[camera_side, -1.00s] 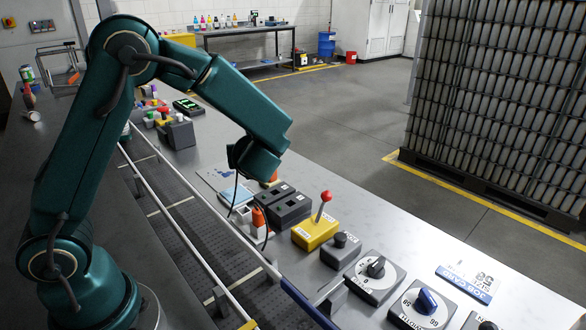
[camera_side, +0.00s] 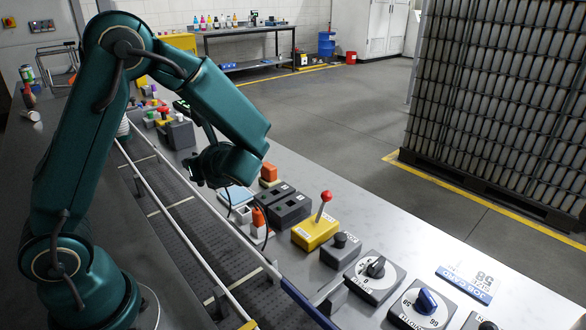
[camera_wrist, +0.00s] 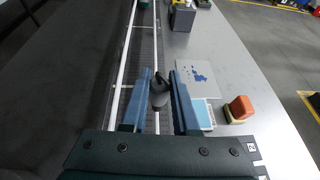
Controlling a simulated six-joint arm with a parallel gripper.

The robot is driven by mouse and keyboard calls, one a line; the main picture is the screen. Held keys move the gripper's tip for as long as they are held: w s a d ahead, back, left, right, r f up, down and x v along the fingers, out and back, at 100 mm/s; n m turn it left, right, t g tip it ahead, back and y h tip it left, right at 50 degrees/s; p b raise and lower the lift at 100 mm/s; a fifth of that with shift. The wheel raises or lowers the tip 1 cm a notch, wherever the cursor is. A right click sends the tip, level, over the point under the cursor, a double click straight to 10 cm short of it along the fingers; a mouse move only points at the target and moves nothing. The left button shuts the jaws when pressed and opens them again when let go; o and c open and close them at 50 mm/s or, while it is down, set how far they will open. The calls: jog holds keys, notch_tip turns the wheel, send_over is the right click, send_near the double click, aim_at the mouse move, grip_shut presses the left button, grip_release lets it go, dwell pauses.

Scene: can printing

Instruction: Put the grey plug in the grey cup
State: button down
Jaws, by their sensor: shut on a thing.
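In the wrist view my gripper (camera_wrist: 159,76) has its two blue fingers on either side of a dark grey piece with a narrower black top, which looks like the grey plug (camera_wrist: 159,94). The fingers are shut on it. In the side view my gripper (camera_side: 194,172) hangs over the inner edge of the bench, beside the conveyor; the plug cannot be made out there. I cannot pick out the grey cup for certain. Small coloured pieces (camera_side: 150,121) stand farther along the bench, beside a dark grey box (camera_side: 181,134).
The conveyor with its pale rails (camera_side: 172,199) runs below my gripper. An orange-topped block (camera_wrist: 240,107) and a pale sheet with blue marks (camera_wrist: 196,78) lie to its right. Nearer stand dark boxes (camera_side: 291,209) and a yellow lever box (camera_side: 314,232).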

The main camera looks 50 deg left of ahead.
jog(key=w+d+f, duration=0.1)
jog(key=w, duration=0.1)
jog(key=w+d+f, duration=0.4)
jog(key=shift+w+d, duration=0.1)
jog(key=shift+d, duration=0.05)
jog(key=shift+f, duration=2)
jog(key=c, duration=0.7)
grip_release()
jog(key=shift+f, duration=0.1)
